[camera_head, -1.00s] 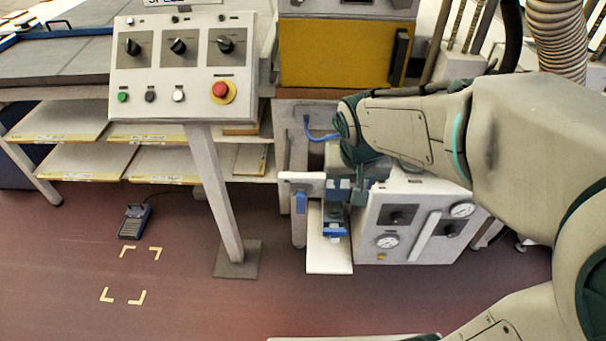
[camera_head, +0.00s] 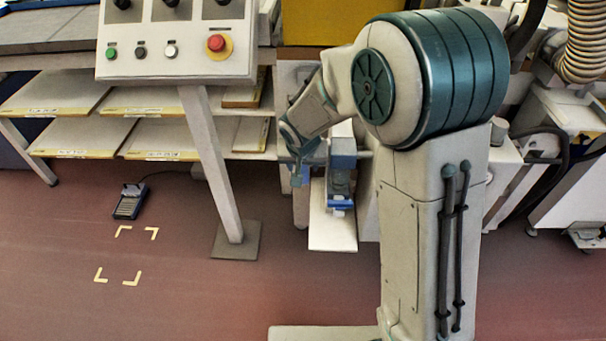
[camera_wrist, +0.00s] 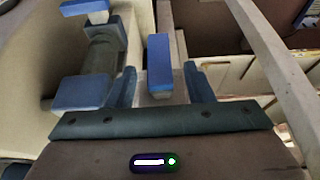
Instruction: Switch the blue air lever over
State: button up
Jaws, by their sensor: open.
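The blue air lever (camera_wrist: 160,62) stands out as a bright blue bar in the wrist view, at the top of a pale post. My gripper (camera_wrist: 160,84) is open, with one dark finger on each side of the lever. I cannot tell whether either finger touches it. In the head view my gripper (camera_head: 297,172) is low beside the white panel, and my arm hides most of the lever there.
A blue-and-grey fitting (camera_wrist: 82,92) is close left of my gripper; it also shows in the head view (camera_head: 341,168). A slanted pale leg (camera_wrist: 275,50) is at right. The control panel (camera_head: 175,45) stands left. Open floor lies in front.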

aim_at(304, 172)
jog(key=x, duration=0.6)
jog(key=shift+b, duration=0.3)
jog(key=shift+c, duration=0.4)
grip_shut()
